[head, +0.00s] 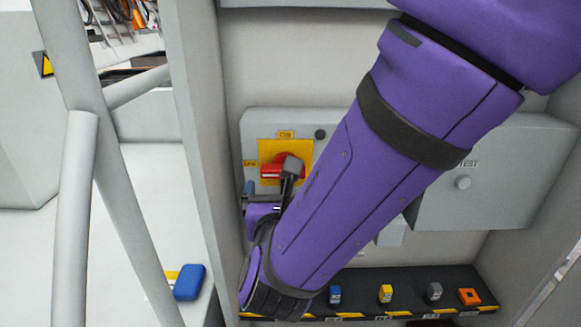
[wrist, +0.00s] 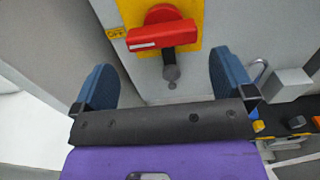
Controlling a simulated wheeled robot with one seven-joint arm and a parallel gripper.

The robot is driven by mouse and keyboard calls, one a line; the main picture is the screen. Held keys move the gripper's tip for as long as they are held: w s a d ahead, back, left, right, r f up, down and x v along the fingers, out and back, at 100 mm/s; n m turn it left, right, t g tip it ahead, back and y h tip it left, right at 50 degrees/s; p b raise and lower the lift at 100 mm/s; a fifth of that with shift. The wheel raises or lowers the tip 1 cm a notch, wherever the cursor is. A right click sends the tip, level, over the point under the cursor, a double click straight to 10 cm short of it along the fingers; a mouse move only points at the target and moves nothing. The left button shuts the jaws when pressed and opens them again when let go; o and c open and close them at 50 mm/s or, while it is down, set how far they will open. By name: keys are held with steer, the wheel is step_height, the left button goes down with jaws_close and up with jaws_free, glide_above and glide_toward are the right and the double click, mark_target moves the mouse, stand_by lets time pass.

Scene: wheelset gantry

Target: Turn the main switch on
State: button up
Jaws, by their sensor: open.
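The main switch is a red rotary handle (head: 270,171) on a yellow plate (head: 267,150) on a grey box. An ON label (head: 286,134) is above it and an OFF label (head: 250,163) at its left. The handle (wrist: 160,35) lies roughly level, with one end toward OFF. My gripper (wrist: 160,82) is open and empty, its blue fingers spread below the handle and apart from it. In the head view my arm hides most of the gripper and the right part of the switch.
A dark stub with a grey round end (wrist: 171,73) shows just below the handle. A grey box marked TEST (head: 470,190) is at the right. A ledge (head: 400,281) below holds several small coloured blocks. A grey post (head: 200,150) stands close on the left.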

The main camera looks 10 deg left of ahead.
steer(key=x, duration=0.7)
steer(key=shift+w, duration=0.25)
steer(key=c, duration=0.9)
